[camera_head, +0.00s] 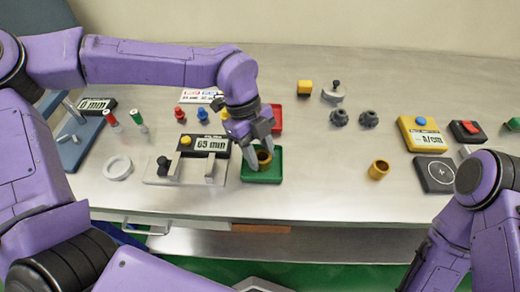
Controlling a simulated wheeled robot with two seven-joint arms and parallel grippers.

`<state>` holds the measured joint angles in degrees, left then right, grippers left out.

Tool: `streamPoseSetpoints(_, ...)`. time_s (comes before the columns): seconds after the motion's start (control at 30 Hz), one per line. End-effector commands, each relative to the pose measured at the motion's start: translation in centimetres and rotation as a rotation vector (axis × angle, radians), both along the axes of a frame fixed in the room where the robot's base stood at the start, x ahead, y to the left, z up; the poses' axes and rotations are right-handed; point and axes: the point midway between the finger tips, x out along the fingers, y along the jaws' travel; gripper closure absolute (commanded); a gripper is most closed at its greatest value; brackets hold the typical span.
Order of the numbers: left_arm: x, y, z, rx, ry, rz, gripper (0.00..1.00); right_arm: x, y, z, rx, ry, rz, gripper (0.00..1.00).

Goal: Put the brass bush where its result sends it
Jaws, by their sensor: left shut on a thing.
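My left gripper (260,150) points down over the green tray (262,178) and is shut on a brass bush (265,157). The bush is low in the tray, partly hidden by the fingers; I cannot tell if it touches the tray floor. A second brass bush (378,169) stands alone on the bench, right of the tray. A red tray (277,118) is partly hidden behind my left gripper. A gauge (205,145) left of the green tray reads 65 mm. My right arm is at the lower right; its gripper is not visible.
Bench between the green tray and second bush is clear.

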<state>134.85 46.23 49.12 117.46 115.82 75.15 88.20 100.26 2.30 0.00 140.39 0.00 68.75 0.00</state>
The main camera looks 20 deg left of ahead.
Motion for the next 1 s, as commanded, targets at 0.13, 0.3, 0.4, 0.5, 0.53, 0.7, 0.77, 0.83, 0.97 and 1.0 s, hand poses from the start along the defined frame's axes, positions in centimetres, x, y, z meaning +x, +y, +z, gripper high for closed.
streamPoseSetpoints(0.13, 0.0, 0.0, 0.0, 0.000, -0.001, 0.000, 0.99, 0.0, 0.0, 0.0, 0.000, 0.000, 0.000, 0.57)
streamPoseSetpoints(0.3, 0.0, 0.0, -0.3, 0.000, -0.001, 0.000, 0.99, 0.0, 0.0, -0.2, 0.000, 0.000, 0.000, 0.57)
streamPoseSetpoints(0.4, 0.0, 0.0, -0.2, 0.000, 0.000, 0.000, 0.35, 0.0, 0.0, -0.1, 0.000, 0.000, 0.000, 0.57)
streamPoseSetpoints(0.5, 0.0, 0.0, -0.2, 0.000, 0.000, 0.000, 0.35, 0.0, 0.0, -0.1, 0.000, 0.000, 0.000, 0.57)
streamPoseSetpoints(0.53, 0.0, 0.0, -0.2, 0.000, 0.000, 0.000, 0.35, 0.0, 0.0, -0.1, 0.000, 0.000, 0.000, 0.57)
streamPoseSetpoints(0.7, 0.0, -0.1, 0.2, 0.000, -0.001, 0.000, 0.35, 0.0, 0.0, 0.1, 0.000, 0.000, 0.000, 0.57)
streamPoseSetpoints(0.77, 0.2, 0.2, 0.6, -0.001, -0.004, 0.002, 0.35, 0.0, 0.0, 0.0, 0.000, 0.000, 0.000, 0.57)
streamPoseSetpoints(0.83, 0.5, 0.6, 1.8, -0.001, -0.004, 0.004, 0.35, 0.0, 0.0, -0.1, 0.000, 0.000, 0.000, 0.57)
streamPoseSetpoints(0.97, 1.2, 1.7, 5.0, -0.002, -0.007, 0.004, 0.35, 0.0, 0.0, -0.2, 0.000, 0.000, 0.000, 0.57)
streamPoseSetpoints(1.0, 1.3, 2.1, 6.0, -0.003, -0.005, 0.004, 0.35, 0.0, 0.0, -0.3, 0.000, 0.000, 0.000, 0.57)
